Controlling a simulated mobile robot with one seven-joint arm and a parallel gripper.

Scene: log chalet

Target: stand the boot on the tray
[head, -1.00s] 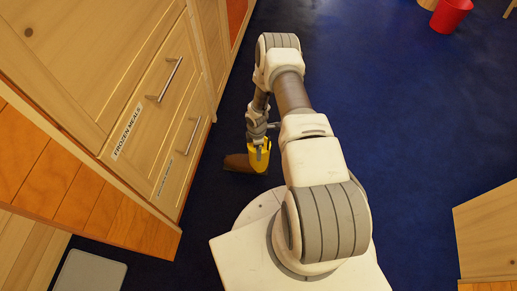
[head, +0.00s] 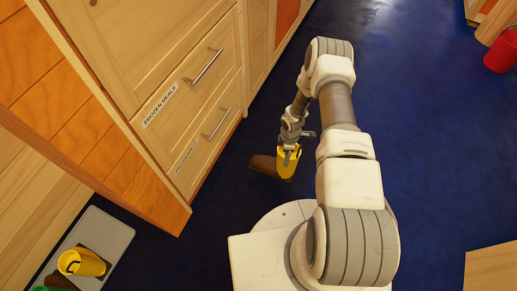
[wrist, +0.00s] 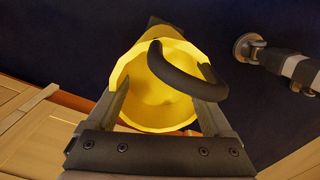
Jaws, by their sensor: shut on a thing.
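A yellow boot with a brown foot (head: 286,163) hangs from my gripper (head: 290,149) beside the cabinet drawers, its toe toward the left. I cannot tell whether its sole touches the floor. In the wrist view, the boot's open yellow top (wrist: 150,110) faces the camera, with a dark curved loop at its rim. My gripper's fingers (wrist: 160,88) are shut on the boot there. The grey tray (head: 113,236) lies on the floor at lower left. Another yellow boot (head: 82,262) is on it, with its brown foot at the bottom edge.
A wooden cabinet with drawers labelled FROZEN MEALS (head: 185,110) runs between the boot and the tray. Part of a green thing (head: 44,289) shows at the bottom edge. A red bucket (head: 503,52) stands far right.

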